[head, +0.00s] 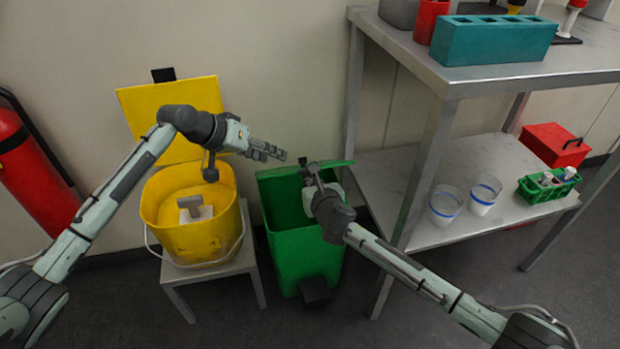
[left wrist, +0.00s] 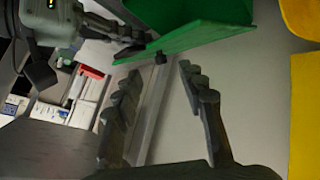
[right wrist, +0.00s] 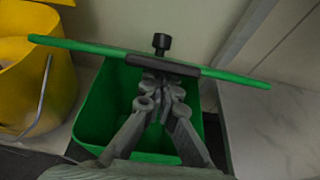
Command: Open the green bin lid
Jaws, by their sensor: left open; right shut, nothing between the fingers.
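The green bin (head: 300,262) stands on the floor in the middle of the head view. Its green lid (head: 338,163) is raised at the back and shows nearly edge-on; part of the bin's dark inside is visible. In the right wrist view the lid (right wrist: 90,48) is a thin bar above the open bin (right wrist: 95,115), with a black knob (right wrist: 161,41) behind it. My right gripper (head: 306,168) is shut and empty at the lid's middle; I cannot tell whether it touches. My left gripper (head: 282,155) is open and empty, beside the lid, also seen in the left wrist view (left wrist: 160,85).
A yellow bin (head: 200,235) with its lid up stands on a small stool (head: 238,268) to the left. A metal shelf (head: 440,75) with beakers and a green rack (head: 548,188) is on the right. A fire extinguisher (head: 30,165) is at the far left.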

